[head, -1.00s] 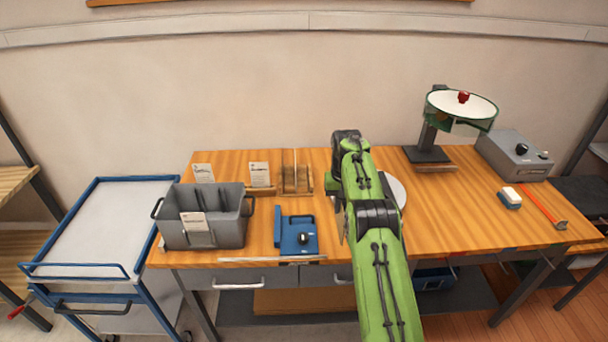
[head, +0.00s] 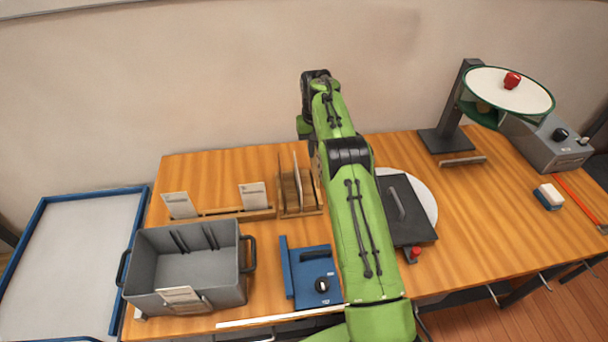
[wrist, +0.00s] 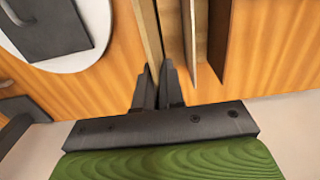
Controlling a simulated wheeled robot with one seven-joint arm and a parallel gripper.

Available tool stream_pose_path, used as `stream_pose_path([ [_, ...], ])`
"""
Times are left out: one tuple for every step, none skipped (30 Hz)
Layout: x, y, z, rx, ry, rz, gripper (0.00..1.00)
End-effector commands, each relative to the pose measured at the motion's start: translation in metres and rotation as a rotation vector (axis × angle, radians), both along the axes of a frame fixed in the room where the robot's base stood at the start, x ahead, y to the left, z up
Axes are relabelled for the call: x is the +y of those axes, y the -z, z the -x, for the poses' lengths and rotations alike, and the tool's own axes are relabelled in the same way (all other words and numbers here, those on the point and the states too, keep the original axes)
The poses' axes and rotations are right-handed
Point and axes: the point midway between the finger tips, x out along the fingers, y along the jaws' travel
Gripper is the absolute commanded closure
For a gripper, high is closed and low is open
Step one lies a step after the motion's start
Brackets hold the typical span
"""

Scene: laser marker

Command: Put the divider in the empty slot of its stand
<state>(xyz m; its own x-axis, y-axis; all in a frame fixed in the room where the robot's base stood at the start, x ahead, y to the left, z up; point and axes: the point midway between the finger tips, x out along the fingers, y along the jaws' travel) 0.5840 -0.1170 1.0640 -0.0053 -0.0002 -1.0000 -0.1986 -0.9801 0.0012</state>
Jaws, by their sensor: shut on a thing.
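The wooden stand (head: 298,213) is on the table left of my arm, with thin upright wooden dividers (head: 297,178) in it. My gripper (wrist: 158,72) is shut on a thin wooden divider (wrist: 148,30), seen nearly edge-on in the wrist view. Other upright boards (wrist: 217,35) of the stand show just to its right there. In the head view my green arm hides the gripper and most of the held divider at the stand's right side. I cannot tell whether the held divider's lower edge is inside a slot.
A grey bin (head: 188,270) and a blue device (head: 310,277) stand in front of the stand. Two cards in a wooden holder (head: 222,213) are to its left. A white disc (head: 428,195) with a dark plate (head: 405,212) is right of my arm.

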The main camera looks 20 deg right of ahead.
Motion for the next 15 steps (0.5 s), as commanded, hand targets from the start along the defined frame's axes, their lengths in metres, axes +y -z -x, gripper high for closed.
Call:
stream_pose_path([
  [0.0,0.003,0.0,0.001,0.0,0.0,1.0],
  [0.0,0.007,0.0,0.002,0.0,0.0,1.0],
  [0.0,0.016,0.001,0.004,0.001,0.0,1.0],
  [0.0,0.024,0.001,0.004,0.001,0.0,1.0],
  [0.0,0.031,0.001,0.005,0.001,0.0,1.0],
  [0.0,0.039,0.001,0.005,0.001,0.0,1.0],
  [0.0,0.044,0.001,0.005,0.001,0.0,1.0],
  [0.0,0.048,0.001,0.003,0.0,0.0,1.0],
  [0.0,0.054,0.001,0.005,0.0,0.0,1.0],
  [0.0,0.06,0.001,0.004,0.0,-0.001,1.0],
  [0.0,0.067,0.001,0.004,0.0,-0.001,1.0],
  [0.0,0.076,0.001,0.004,0.0,-0.001,1.0],
  [0.0,0.082,0.002,0.006,0.0,-0.001,1.0],
  [0.0,0.088,0.001,0.004,0.0,-0.001,1.0],
  [0.0,0.094,0.001,0.003,0.0,-0.001,1.0],
])
